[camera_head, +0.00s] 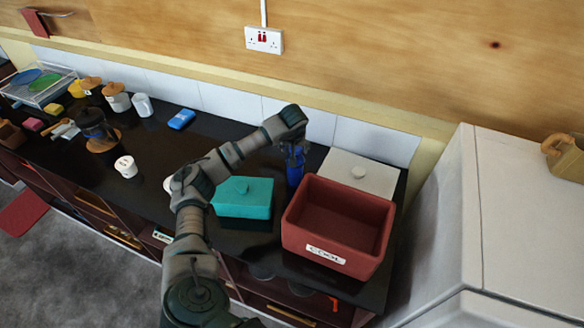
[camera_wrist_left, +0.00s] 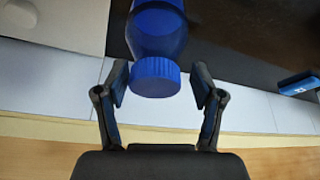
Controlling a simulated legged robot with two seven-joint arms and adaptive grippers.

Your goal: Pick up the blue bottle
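The blue bottle (camera_head: 294,172) stands upright on the dark counter, between the teal box and the red box. My left gripper (camera_head: 294,147) is above it, pointing down. In the left wrist view the bottle (camera_wrist_left: 158,35) shows with its ribbed blue cap (camera_wrist_left: 156,78) between the two fingers of the left gripper (camera_wrist_left: 161,84). The fingers are open, with a visible gap on each side of the cap. The bottle's lower part is cut off in the wrist view. My right gripper is not in view.
A teal lidded box (camera_head: 243,198) stands left of the bottle and an open, empty red box (camera_head: 330,255) right of it. A pale lid (camera_head: 375,180) lies behind the red box. A blue item (camera_head: 181,119), white cup (camera_head: 126,166) and several kitchen things stand farther left.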

